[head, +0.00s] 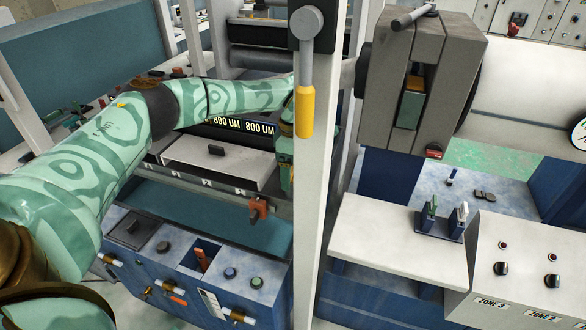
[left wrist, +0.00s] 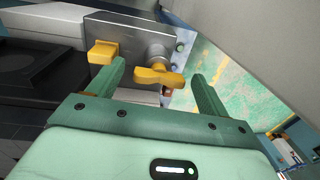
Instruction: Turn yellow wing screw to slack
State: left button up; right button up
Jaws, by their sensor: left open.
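The yellow wing screw (left wrist: 158,76) shows in the left wrist view, on a round metal shaft that comes out of a grey metal plate (left wrist: 140,32). Its wings lie roughly level, slightly tilted. My left gripper (left wrist: 158,68) is open, with one green finger on each side of the wing screw in the picture. I cannot tell whether either finger touches it. In the head view only a green part of this gripper (head: 286,150) shows, mostly hidden behind a pale post; the wing screw is not visible there. My right gripper is in neither view.
A second yellow knob (left wrist: 103,52) sits left of the wing screw. In the head view the pale upright post (head: 325,200) and a yellow-handled lever (head: 305,112) stand close right of my left arm. A blue control cabinet (head: 185,262) lies below it.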

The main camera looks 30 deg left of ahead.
pick_arm(q)
jog(key=c, duration=1)
jog(key=shift+r, duration=0.1)
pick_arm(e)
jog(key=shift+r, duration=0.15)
